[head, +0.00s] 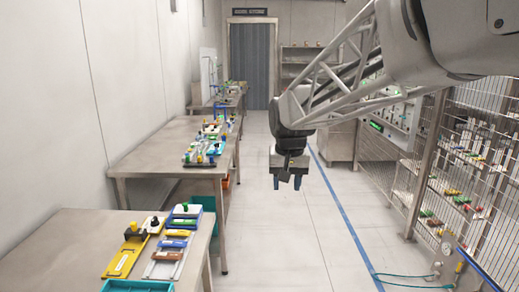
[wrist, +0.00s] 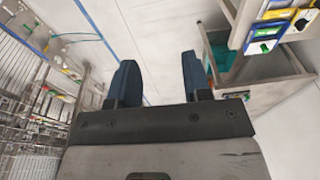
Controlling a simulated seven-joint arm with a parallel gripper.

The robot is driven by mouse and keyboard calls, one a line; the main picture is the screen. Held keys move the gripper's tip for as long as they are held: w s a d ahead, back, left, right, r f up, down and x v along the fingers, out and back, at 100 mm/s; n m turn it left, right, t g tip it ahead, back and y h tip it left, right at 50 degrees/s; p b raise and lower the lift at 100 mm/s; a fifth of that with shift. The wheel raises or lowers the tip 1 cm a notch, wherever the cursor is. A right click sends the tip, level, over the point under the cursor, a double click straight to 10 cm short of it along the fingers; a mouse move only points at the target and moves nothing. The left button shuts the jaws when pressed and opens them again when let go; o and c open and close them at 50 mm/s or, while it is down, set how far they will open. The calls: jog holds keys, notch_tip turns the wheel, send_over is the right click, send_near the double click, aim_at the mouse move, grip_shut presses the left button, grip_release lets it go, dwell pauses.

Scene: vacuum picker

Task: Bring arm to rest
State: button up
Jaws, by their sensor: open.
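My gripper (head: 288,182) hangs in the air over the open floor, right of the tables in the head view. Its two blue fingers point down and stand apart with nothing between them. In the wrist view my gripper (wrist: 158,85) also shows open and empty, with pale floor beyond the fingertips. My arm reaches in from the upper right of the head view.
A near steel table (head: 60,240) holds yellow, blue and grey fixtures. A second table (head: 150,150) stands behind it with several small coloured parts. A wire mesh fence (head: 470,165) and shelves line the right. A blue line (head: 345,222) crosses the clear floor.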

jog(key=s+d+f, duration=0.2)
jog(key=s+d, duration=0.1)
jog(key=s, duration=0.7)
jog(key=s+d+f, duration=0.3)
jog(key=s+d, duration=0.1)
jog(key=s, duration=0.6)
jog(key=s+d+f+t, duration=0.1)
jog(key=s+d+f, duration=0.2)
jog(key=s, duration=0.7)
jog(key=shift+s+d, duration=0.25)
jog(key=shift+d, duration=0.5)
dwell(4.2)
